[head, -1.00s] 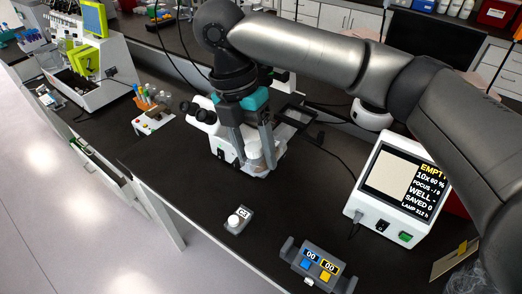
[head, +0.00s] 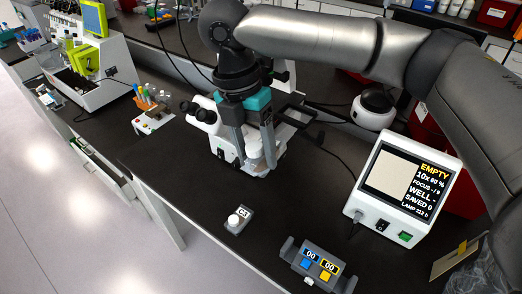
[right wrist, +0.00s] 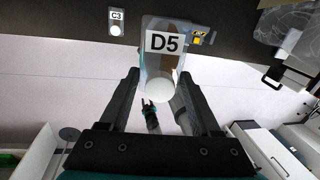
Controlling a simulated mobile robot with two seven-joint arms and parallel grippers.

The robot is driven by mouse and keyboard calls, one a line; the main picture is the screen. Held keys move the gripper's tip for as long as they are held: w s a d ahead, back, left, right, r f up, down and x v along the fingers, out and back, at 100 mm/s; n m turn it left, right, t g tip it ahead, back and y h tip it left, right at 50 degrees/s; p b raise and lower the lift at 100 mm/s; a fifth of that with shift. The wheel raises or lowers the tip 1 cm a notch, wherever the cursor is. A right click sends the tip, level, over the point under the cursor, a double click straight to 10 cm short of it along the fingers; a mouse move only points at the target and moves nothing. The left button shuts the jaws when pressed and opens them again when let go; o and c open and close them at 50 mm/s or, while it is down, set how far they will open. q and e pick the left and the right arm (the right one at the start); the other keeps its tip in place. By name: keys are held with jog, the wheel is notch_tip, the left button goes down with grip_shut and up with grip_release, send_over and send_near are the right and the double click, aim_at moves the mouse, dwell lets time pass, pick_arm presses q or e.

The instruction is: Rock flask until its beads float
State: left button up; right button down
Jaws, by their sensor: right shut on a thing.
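My right gripper (head: 256,157) points down in front of the microscope (head: 209,127). It is shut on a pale flask (head: 253,143), held above the bench. In the right wrist view the flask (right wrist: 152,63) sits between the fingers of this gripper (right wrist: 161,82), with a D5 label, a round white cap and a brownish patch inside. I cannot make out the beads. A small dark forked shape with teal (right wrist: 151,114) far below may be my left gripper; its jaw state is unclear. The left arm is not in the head view.
A C3 flask (head: 239,219) lies on the dark bench. A controller with 00 displays (head: 316,264) is near the front. A white monitor reading EMPTY (head: 401,187) stands at right. Bench between microscope and controller is mostly clear.

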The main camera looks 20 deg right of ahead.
jog(key=shift+t+y, duration=0.7)
jog(key=shift+f+t+y+b, duration=0.15)
jog(key=shift+t+y+b, duration=0.45)
jog(key=t+y+b, duration=0.2)
jog(key=shift+d+f+b, duration=0.1)
jog(key=shift+f+b, duration=0.05)
jog(key=shift+b, duration=0.15)
jog(key=shift+r+t+y+b, duration=0.2)
jog(key=shift+t+y+b, duration=0.2)
jog(key=shift+t+b, duration=0.15)
jog(key=shift+r, duration=0.1)
jog(key=g+p, duration=0.1)
jog(key=p, duration=0.1)
jog(key=h+p, duration=0.1)
jog(key=p, duration=0.2)
jog(key=shift+a+r+g+h, duration=0.2)
jog(key=shift+r+g+h, duration=0.1)
jog(key=shift+r+g, duration=0.05)
jog(key=shift+f+g+h, duration=0.25)
jog(key=shift+g+h, duration=0.15)
jog(key=shift+w+f+g, duration=0.1)
jog(key=shift+g, duration=0.2)
jog(key=g+h, duration=0.2)
jog(key=h, duration=0.1)
jog(key=shift+g, duration=0.3)
jog(key=shift+g+h, duration=1.2)
jog(key=shift+g, duration=0.1)
